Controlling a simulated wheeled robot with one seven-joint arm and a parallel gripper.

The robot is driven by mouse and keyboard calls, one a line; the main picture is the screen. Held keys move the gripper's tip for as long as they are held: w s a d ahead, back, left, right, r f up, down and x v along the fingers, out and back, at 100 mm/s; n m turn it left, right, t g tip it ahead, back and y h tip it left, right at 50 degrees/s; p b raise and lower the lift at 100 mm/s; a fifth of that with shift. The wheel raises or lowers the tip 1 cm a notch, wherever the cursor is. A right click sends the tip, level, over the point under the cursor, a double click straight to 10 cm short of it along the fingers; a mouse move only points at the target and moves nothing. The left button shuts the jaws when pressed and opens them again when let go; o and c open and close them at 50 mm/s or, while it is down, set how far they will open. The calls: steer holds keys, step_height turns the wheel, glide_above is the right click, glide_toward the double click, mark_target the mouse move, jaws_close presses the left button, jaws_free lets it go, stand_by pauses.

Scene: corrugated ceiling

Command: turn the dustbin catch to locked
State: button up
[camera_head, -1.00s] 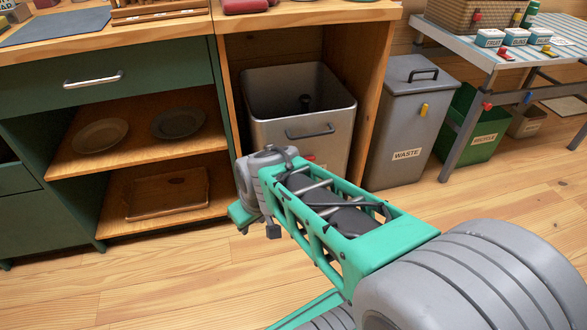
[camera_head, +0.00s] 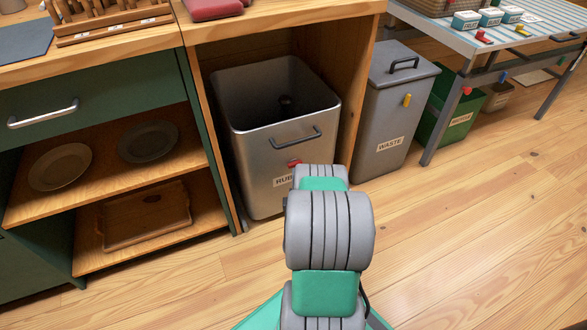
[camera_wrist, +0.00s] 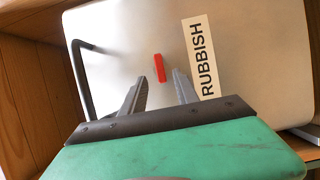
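The grey metal dustbin (camera_head: 262,135) labelled RUBBISH stands in the open bay of the wooden counter. Its small red catch (camera_head: 294,163) sits on the front wall between the handle and the label. In the wrist view the catch (camera_wrist: 159,68) is a narrow red bar, roughly parallel to the label's text. My gripper (camera_wrist: 158,78) is open and faces the bin front, its two fingers on either side of the catch's line. I cannot tell whether the fingertips reach it. In the head view my arm hides the gripper.
A lidded grey WASTE bin (camera_head: 380,120) with a yellow catch (camera_head: 407,100) stands right of the bay. A green bin (camera_head: 447,120) is under the striped table (camera_head: 455,30). Shelves with plates (camera_head: 60,167) are on the left. The floor at right is clear.

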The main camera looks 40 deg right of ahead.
steer(key=shift+x, duration=2.55)
steer(key=shift+c, duration=0.4)
jaws_close()
